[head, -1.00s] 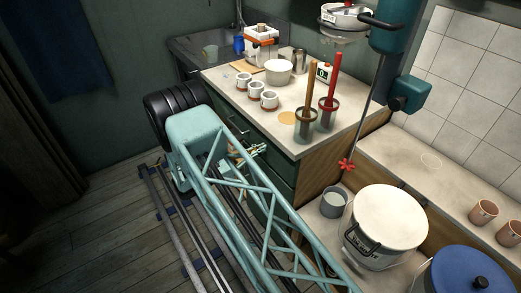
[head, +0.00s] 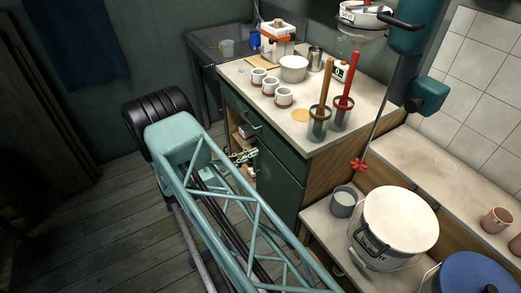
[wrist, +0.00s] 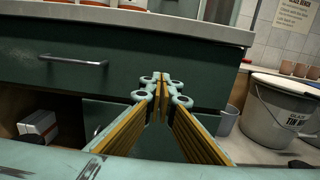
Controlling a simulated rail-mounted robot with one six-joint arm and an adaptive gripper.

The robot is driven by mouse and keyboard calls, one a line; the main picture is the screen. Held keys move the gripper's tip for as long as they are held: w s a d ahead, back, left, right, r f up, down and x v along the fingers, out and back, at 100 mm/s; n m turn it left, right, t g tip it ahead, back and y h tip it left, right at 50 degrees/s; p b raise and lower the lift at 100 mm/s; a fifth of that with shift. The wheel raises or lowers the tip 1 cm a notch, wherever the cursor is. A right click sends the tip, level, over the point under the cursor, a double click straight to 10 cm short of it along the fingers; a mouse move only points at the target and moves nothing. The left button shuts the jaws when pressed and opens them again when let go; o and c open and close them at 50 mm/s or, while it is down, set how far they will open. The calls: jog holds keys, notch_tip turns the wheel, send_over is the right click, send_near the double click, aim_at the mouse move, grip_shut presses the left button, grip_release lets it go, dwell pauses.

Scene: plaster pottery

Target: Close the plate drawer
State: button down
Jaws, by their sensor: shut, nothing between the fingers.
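A dark green drawer front (wrist: 130,75) with a metal bar handle (wrist: 74,62) spans the wrist view just below the counter edge. It looks about flush with the counter; I cannot tell whether a small gap is left. No plates show, and the drawer's inside is hidden. The handle also shows in the head view (head: 252,124). My gripper (wrist: 160,78) is shut and empty, its fingertips together in front of the drawer front, right of the handle. I cannot tell whether they touch it.
Below the drawer is an open shelf with a white box (wrist: 38,126), beside a green lower panel (head: 280,190). Mugs (head: 284,97), a white bowl (head: 293,69) and tool jars stand on the counter. A white bucket (head: 395,225) stands right. Floor left is clear.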

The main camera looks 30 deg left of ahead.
jog(key=shift+v, duration=2)
